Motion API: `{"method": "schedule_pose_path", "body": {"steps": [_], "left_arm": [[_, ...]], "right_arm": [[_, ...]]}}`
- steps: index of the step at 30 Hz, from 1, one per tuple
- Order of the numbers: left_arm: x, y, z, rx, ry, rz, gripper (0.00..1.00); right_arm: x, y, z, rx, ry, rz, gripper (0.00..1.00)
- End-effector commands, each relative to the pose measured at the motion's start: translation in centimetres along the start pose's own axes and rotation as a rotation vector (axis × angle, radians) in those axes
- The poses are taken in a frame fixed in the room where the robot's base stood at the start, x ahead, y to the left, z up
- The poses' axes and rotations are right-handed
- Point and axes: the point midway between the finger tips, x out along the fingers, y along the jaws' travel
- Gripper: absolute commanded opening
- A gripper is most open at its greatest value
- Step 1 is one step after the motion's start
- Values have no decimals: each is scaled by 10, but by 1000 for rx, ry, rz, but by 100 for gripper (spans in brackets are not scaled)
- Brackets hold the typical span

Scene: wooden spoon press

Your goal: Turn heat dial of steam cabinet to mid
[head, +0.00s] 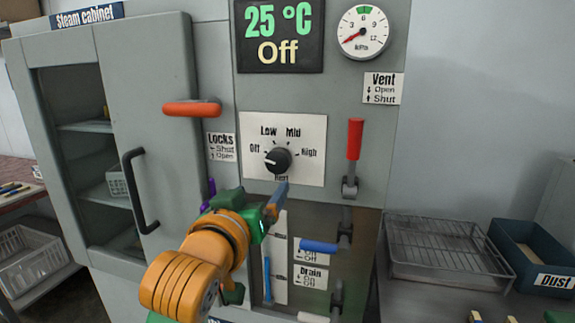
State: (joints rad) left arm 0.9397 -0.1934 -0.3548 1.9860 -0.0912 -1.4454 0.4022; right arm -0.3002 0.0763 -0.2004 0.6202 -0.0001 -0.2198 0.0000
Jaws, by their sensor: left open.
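The steam cabinet's heat dial (278,160) is a black round knob on a white plate marked Off, Low, Mid and High. Its white mark points left, near the Off side. The display (280,36) above reads 25 °C and Off. My left gripper (262,206) is open, just below the dial plate, with one blue-grey finger reaching up near the plate's lower edge. It does not appear to touch the dial. Small orange and green parts at the bottom right edge seem to belong to my right arm (555,317); its jaws cannot be made out.
An orange lock handle (192,108) juts out at the upper left of the dial. A red vent lever (355,140) stands to its right and a blue lever (319,246) sits below. A wire tray (445,250) and a Dust bin (535,255) are at the right.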

Motion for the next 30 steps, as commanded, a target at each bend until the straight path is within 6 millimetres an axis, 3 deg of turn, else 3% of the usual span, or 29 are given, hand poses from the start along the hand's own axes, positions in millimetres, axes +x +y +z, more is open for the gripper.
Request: {"method": "schedule_pose_path", "body": {"steps": [2, 5, 15, 24, 30], "left_arm": [[-8, 12, -23, 0, 50, 21, 89], [-5, 17, -34, 0, 67, 27, 89], [54, 18, -38, -1, 64, 25, 89], [59, 18, -35, -1, 67, 27, 89], [59, 18, -35, -1, 66, 26, 35]], "right_arm": [[0, 1, 0, -1, -1, 2, 50], [-4, 3, 0, -2, -1, 5, 50], [-28, 4, -2, -2, -1, 6, 50], [-28, 4, -2, -2, -1, 5, 50], [-27, 1, -2, 0, 0, 1, 50]]}}
